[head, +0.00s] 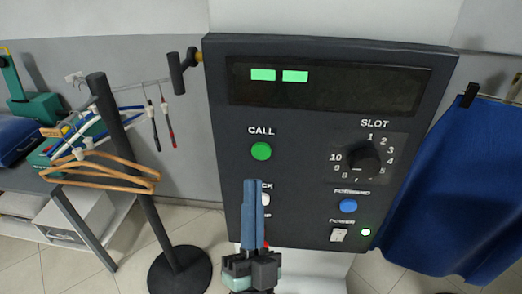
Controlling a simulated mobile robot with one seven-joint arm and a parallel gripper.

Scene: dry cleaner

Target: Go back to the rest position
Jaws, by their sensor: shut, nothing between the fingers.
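My gripper (254,186) is in the lower middle of the head view, pointing up in the picture. Its blue fingers are together with nothing between them. It is in front of the dark control panel (300,185), below the green CALL button (261,151). It partly covers a white switch (264,199) and its lettering. Whether the fingertips touch the panel cannot be told. To the right are the SLOT dial (362,161), the blue button (348,205) and the POWER switch (338,235), with a lit green lamp (366,232). The display (325,85) shows two green bars.
A black stand (135,180) with a round base holds a rail with several hangers (100,172) at the left. A bench (50,187) with a blue item is behind it. A blue cloth (450,190) hangs at the right. Tiled floor shows below.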

